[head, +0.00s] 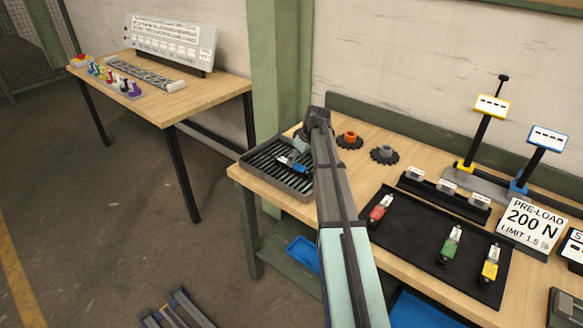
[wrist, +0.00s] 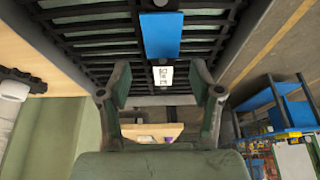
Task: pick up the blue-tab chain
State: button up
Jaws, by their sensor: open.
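The blue tab (head: 293,164) of the blue-tab chain lies in a dark slatted tray (head: 252,170) at the left end of the workbench. In the wrist view the blue tab (wrist: 160,36) shows with a white printed label (wrist: 163,75) beside it. Dark bars run across the tray there; I cannot tell chain links from slats. My gripper (wrist: 160,84) is open and empty. The label lies between its fingers in the picture, and the blue tab lies just beyond the fingertips. I cannot tell the height of the gap. In the head view my arm partly covers the tray's right side.
A sprocket with an orange hub (head: 349,140) and one with a grey hub (head: 384,155) lie right of the tray. A black mat (head: 415,240) holds red, green and yellow tabbed pieces. Yellow (head: 480,130) and blue (head: 535,160) posts stand behind. A second table (head: 195,100) is at left.

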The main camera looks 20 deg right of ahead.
jog(key=shift+w+a+f+p, duration=0.3)
jog(key=shift+f+p, duration=0.15)
jog(key=shift+f, duration=0.1)
jog(key=shift+p+x, duration=0.65)
jog(key=shift+x, duration=1.25)
jog(key=shift+r, duration=0.1)
grip_shut()
